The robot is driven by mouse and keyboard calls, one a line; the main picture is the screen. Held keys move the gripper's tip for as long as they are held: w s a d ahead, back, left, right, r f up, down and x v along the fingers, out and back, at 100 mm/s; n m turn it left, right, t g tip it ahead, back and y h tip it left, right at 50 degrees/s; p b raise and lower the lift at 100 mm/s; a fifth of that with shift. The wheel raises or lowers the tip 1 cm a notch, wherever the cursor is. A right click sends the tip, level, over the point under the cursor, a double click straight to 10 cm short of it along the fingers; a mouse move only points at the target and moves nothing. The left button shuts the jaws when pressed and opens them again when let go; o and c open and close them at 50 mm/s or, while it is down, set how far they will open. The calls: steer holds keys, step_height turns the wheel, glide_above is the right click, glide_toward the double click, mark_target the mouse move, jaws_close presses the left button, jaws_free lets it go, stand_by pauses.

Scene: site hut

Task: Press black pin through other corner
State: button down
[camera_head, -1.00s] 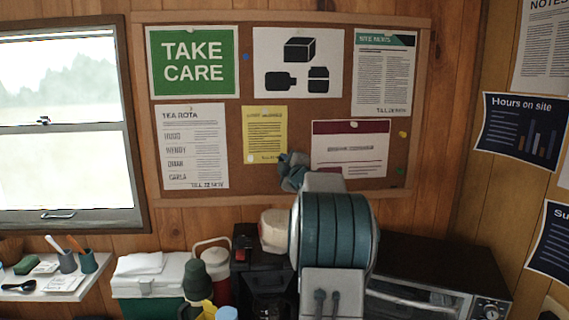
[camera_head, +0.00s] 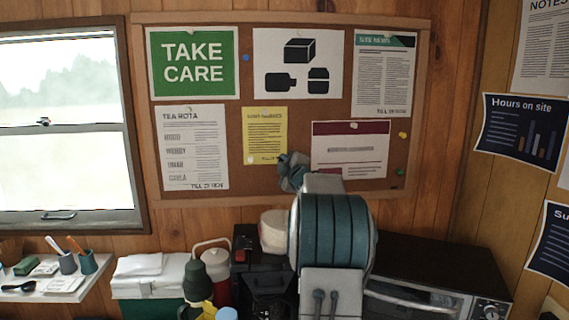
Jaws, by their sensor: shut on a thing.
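The yellow notice (camera_head: 264,130) hangs on the cork board (camera_head: 215,55), with a white pin (camera_head: 250,159) at its lower left corner. My gripper (camera_head: 284,160) is at its lower right corner, seen from behind, with the fingertips against or very close to the board. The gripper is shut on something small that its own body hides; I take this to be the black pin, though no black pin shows. The notice's lower right corner is partly covered by the gripper, so I cannot tell whether a pin passes through it.
A maroon-headed sheet (camera_head: 350,155) hangs just right of my gripper, and the tea rota (camera_head: 193,147) hangs to the left. Below stand a cool box (camera_head: 150,275), flasks and a dark oven (camera_head: 440,265).

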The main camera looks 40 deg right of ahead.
steer(key=shift+w+d+p, duration=0.3)
steer(key=shift+w, duration=0.3)
stand_by(0.5)
stand_by(2.0)
steer(key=c, duration=1.4)
jaws_free()
steer(key=shift+o, duration=0.2)
steer(key=shift+s+b, duration=0.15)
steer(key=shift+b, duration=0.15)
steer(key=b+v, duration=0.3)
steer(key=v, duration=1)
steer(key=shift+s+b, duration=0.3)
steer(key=shift+a, duration=0.1)
